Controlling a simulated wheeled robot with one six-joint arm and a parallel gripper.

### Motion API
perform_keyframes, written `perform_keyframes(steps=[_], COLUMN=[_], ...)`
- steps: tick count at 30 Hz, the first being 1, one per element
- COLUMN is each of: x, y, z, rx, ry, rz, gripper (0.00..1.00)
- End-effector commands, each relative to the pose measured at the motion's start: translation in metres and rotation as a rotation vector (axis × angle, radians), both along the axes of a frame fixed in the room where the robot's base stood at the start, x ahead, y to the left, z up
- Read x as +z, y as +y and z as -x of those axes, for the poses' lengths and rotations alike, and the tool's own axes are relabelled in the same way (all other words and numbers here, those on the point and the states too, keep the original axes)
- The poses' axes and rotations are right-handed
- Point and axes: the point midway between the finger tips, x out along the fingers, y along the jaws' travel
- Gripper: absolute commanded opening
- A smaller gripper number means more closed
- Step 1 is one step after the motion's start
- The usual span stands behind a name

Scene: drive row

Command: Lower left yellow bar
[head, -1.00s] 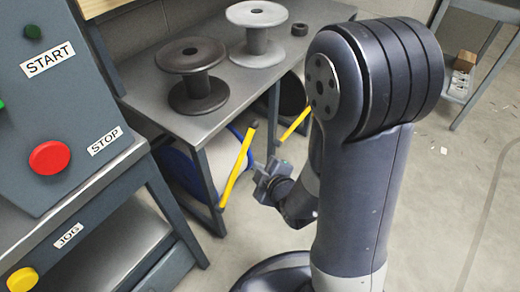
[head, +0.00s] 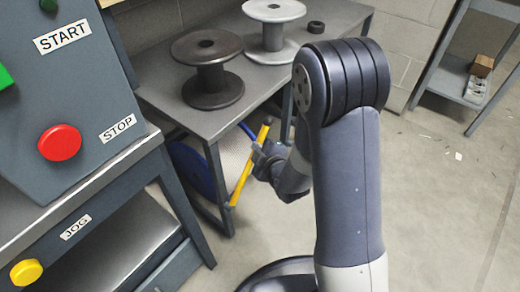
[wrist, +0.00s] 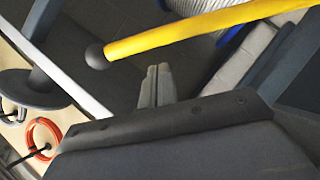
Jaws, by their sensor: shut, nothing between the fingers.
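The second yellow bar is hidden behind my arm.
A dark spool (head: 212,85) and a grey spool (head: 273,35) stand on the steel table (head: 165,85). A control panel with a red STOP button (head: 60,142) is at the left. A shelf (head: 445,80) stands far right. Floor at right is mostly clear.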

Motion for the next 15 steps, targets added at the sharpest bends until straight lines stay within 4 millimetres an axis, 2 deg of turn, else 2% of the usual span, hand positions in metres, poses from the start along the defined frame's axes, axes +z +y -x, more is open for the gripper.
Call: perform_keyframes(steps=[1,6,15], x=[-0.0063,-0.0124,-0.0125], y=[-0.0026,-0.0063,-0.0068], z=[-0.0053,-0.0134,-0.0146], rx=[-0.001,0.000,0.001], ry=[0.000,0.000,0.000], rz=[0.000,-0.001,0.000], gripper=[0.00,0.00,0.00])
